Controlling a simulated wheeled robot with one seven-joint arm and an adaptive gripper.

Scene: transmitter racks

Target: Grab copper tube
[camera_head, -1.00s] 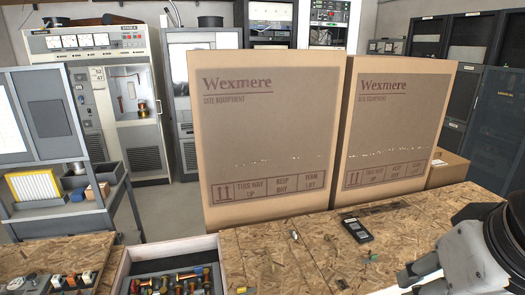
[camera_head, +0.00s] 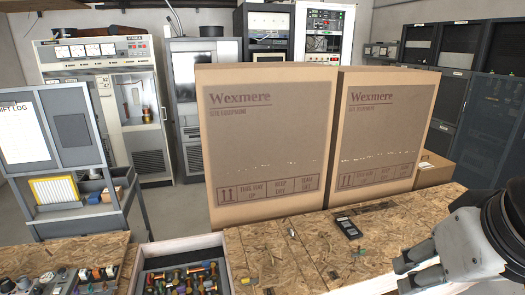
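A shallow tray (camera_head: 228,273) at the bottom centre holds several small parts with copper-coloured ends (camera_head: 207,285) and dark or coloured bodies. They lie jumbled, and I cannot tell which one is the copper tube. Another copper-coloured piece (camera_head: 147,115) stands inside the open cabinet at the back left. My gripper (camera_head: 404,274) is at the lower right above the wooden bench, well to the right of the tray. Its fingers look apart, with nothing between them. Part of the gripper is cut off by the frame edge.
More parts (camera_head: 62,282) lie at the lower left. A grey shelf unit (camera_head: 75,140) stands at left; racks line the back.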

